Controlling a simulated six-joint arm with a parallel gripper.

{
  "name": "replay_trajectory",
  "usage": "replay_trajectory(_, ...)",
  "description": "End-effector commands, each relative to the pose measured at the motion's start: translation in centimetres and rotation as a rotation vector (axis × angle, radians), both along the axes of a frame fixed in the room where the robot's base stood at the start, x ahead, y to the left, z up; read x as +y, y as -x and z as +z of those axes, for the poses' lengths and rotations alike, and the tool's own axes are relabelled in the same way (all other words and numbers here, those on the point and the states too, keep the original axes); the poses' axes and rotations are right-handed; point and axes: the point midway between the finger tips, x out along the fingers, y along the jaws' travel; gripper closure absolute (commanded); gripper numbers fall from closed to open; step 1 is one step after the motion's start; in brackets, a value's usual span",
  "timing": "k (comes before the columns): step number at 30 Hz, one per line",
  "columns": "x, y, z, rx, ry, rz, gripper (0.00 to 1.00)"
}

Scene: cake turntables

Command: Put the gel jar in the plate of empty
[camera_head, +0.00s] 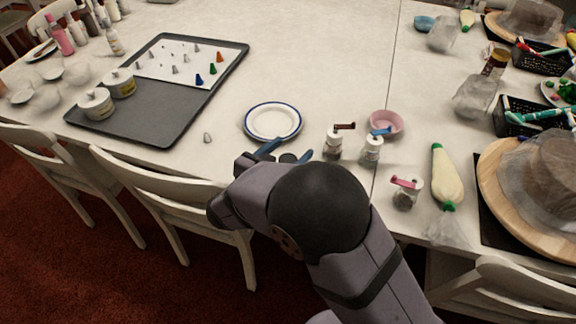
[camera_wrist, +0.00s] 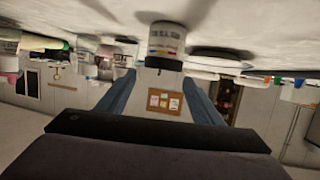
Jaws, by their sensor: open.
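A white plate with a blue rim (camera_head: 272,121) lies empty on the table, just beyond my gripper (camera_head: 296,148). My gripper is low near the table's front edge, its blue fingers open and apart. In the wrist view a white labelled jar (camera_wrist: 167,42) with lettering and a coloured band stands ahead of the fingertips, centred between the two fingers (camera_wrist: 159,80). I see no contact. In the head view two small white jars, one with a brown top (camera_head: 333,146) and one with a blue top (camera_head: 372,149), stand right of my gripper. I cannot tell which one the wrist view shows.
A pink bowl (camera_head: 386,124) stands behind the blue-topped jar. Chairs line the front edge.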

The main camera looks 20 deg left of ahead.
Motion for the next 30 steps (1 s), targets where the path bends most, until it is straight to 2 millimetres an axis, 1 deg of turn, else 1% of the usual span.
replay_trajectory(8, 0.0, 0.0, -3.5, 0.002, 0.005, 0.001, 0.4)
replay_trajectory(12, -0.5, -1.7, -3.9, 0.0, 0.001, -0.003, 0.4)
replay_trajectory(15, -0.6, -2.5, -4.1, 0.0, 0.0, -0.002, 0.4)
replay_trajectory(18, -0.6, -2.8, -4.2, 0.0, 0.0, 0.0, 0.4)
replay_trajectory(24, -0.6, -2.8, -4.2, 0.0, 0.0, 0.001, 0.4)
replay_trajectory(25, -0.6, -2.8, -4.2, 0.0, 0.0, 0.001, 0.42)
replay_trajectory(26, -0.6, -2.8, -4.2, 0.0, 0.001, 0.001, 0.5)
replay_trajectory(27, -0.6, -2.8, -4.2, 0.0, 0.001, 0.0, 0.59)
replay_trajectory(29, -0.6, -2.8, -4.2, 0.0, 0.001, 0.0, 0.73)
replay_trajectory(30, -0.6, -2.8, -4.2, 0.0, 0.001, 0.0, 0.83)
